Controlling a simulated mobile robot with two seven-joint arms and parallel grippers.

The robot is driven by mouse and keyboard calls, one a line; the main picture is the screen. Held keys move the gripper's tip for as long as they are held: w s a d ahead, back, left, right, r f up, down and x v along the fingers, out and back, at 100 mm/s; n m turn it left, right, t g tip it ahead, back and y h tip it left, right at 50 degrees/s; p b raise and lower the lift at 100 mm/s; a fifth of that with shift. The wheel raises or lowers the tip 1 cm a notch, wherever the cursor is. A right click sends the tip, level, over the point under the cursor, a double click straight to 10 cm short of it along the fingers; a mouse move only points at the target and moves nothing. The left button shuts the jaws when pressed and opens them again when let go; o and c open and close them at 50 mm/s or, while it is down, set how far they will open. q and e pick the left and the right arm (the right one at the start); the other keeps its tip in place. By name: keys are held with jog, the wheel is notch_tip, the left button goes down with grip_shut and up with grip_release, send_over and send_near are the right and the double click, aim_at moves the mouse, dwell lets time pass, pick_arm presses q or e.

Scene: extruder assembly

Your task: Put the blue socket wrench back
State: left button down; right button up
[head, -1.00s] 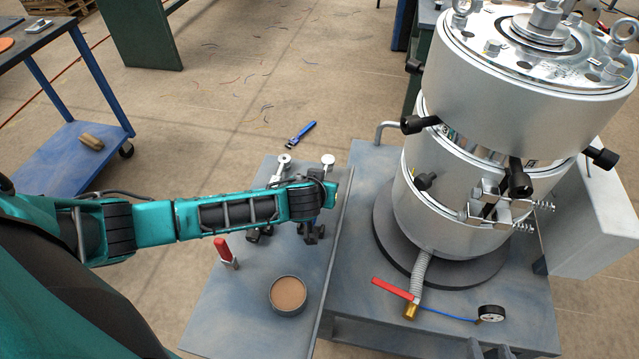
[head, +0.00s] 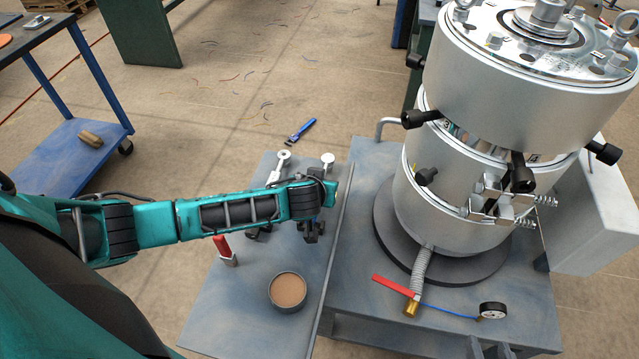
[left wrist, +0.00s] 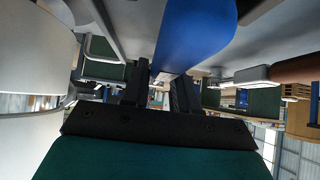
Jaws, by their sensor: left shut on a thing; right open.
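In the left wrist view my left gripper (left wrist: 160,95) is shut on a smooth blue handle (left wrist: 190,35), likely the blue socket wrench's; its far end is out of frame. In the head view my left arm reaches in from the left over the grey side table. Its wrist hides most of the gripper, and a bit of blue shows under the wrist. Another blue tool with a dark end (head: 301,131) lies beyond the table, seemingly on the floor.
The large silver extruder (head: 530,90) stands to the right. A red-handled valve (head: 395,287) and gauge (head: 493,310) sit in front of it.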

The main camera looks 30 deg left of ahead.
pick_arm(q)
jog(key=shift+f+b, duration=0.45)
jog(key=shift+f, duration=0.25)
jog(key=c, duration=0.8)
grip_release()
jog(key=shift+s+d+r, duration=0.1)
jog(key=shift+s+r, duration=0.2)
jog(key=p+v, duration=0.3)
jog(key=v, duration=0.8)
jog(key=shift+s+r, duration=0.4)
